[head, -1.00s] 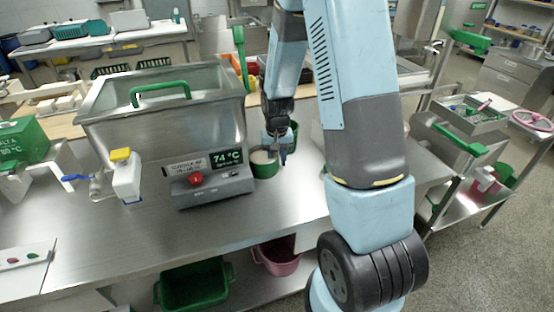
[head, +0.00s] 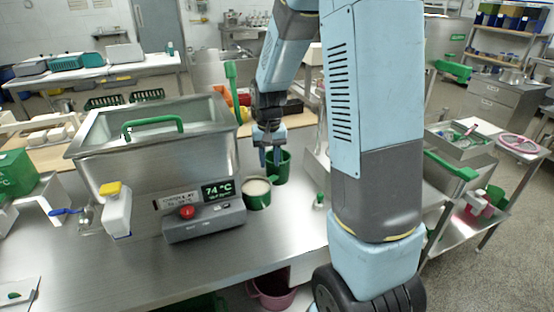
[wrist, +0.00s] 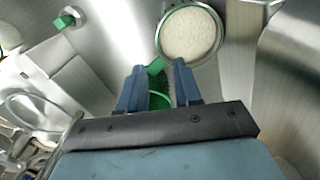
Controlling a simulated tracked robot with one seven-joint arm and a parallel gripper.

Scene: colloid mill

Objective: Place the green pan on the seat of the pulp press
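The green pan (head: 257,198), a small round vessel filled with pale off-white material, stands on the steel table to the right of the temperature display. In the wrist view the pan (wrist: 190,36) lies just beyond the fingertips, with a short green handle piece at its lower left. My gripper (head: 270,163) hangs above and behind the pan in the head view. In the wrist view my gripper (wrist: 157,72) is open, its two blue fingers apart. The handle piece shows between the tips; I cannot tell whether they touch it. I cannot make out the pulp press with certainty.
A steel bath (head: 160,150) with a green-handled lid and a 74 °C display stands left of the pan. A green mug (head: 283,170) stands close behind the pan. A white bottle with a yellow cap (head: 117,212) is farther left. Bare table (head: 270,235) lies in front.

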